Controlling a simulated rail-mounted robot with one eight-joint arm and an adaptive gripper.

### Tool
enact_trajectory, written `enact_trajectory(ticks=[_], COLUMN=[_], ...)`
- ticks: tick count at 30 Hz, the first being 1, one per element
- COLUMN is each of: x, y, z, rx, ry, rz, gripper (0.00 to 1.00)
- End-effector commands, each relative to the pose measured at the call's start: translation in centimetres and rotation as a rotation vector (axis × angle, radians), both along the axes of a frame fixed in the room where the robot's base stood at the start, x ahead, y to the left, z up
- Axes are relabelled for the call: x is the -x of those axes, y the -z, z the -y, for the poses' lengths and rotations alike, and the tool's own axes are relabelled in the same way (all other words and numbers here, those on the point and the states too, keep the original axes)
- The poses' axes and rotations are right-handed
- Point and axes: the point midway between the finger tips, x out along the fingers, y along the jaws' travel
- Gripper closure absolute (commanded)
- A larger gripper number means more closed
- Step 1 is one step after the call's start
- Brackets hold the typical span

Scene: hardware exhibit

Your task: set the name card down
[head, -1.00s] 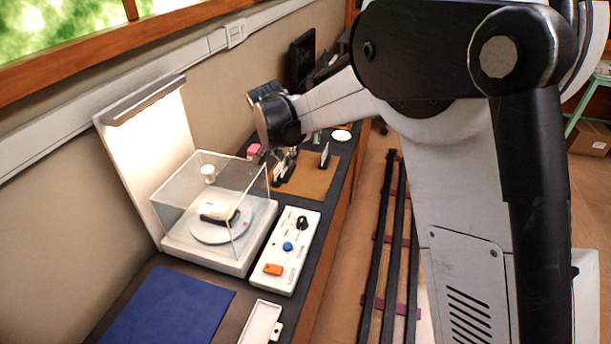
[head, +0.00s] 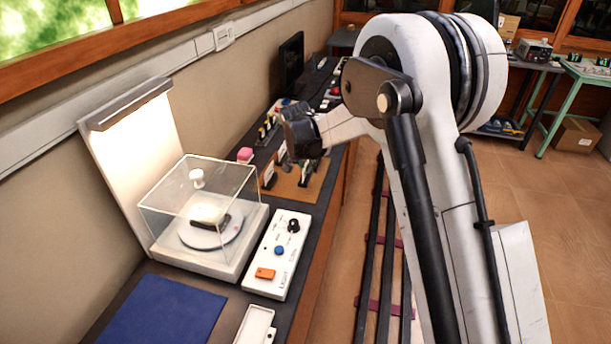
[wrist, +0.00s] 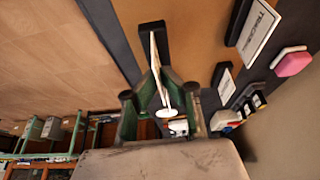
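The name card is a thin white plate in a black foot; in the wrist view I see the card (wrist: 155,62) nearly edge-on. My gripper (wrist: 160,76) has its green-sided fingers closing in from both sides onto the card, and they appear to touch it. The black foot points away from my gripper, over the tan mat (wrist: 194,30); I cannot tell whether it rests on it. In the head view my gripper (head: 304,160) is low over the tan mat (head: 308,190), partly hiding the card.
Two other cards, one lettered (wrist: 259,30) and one smaller (wrist: 224,82), stand to the right in the wrist view, near a pink block (wrist: 293,62). In the head view, a clear display case (head: 205,210) and a white control panel (head: 279,255) are nearer. Floor lies right of the counter.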

Motion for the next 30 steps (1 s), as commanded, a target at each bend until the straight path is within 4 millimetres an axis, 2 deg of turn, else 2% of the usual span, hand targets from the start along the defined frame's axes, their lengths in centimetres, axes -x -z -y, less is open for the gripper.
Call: enact_trajectory(ticks=[9,21,27,30], x=[0.0,0.0,0.0,0.0], y=[3.6,4.3,4.2,4.2], z=[0.0,-0.1,0.0,-0.1], rx=[0.0,0.0,0.0,0.0], ry=[0.0,0.0,0.0,0.0], rz=[0.0,0.0,0.0,0.0], gripper=[1.0,1.0,0.76,0.76])
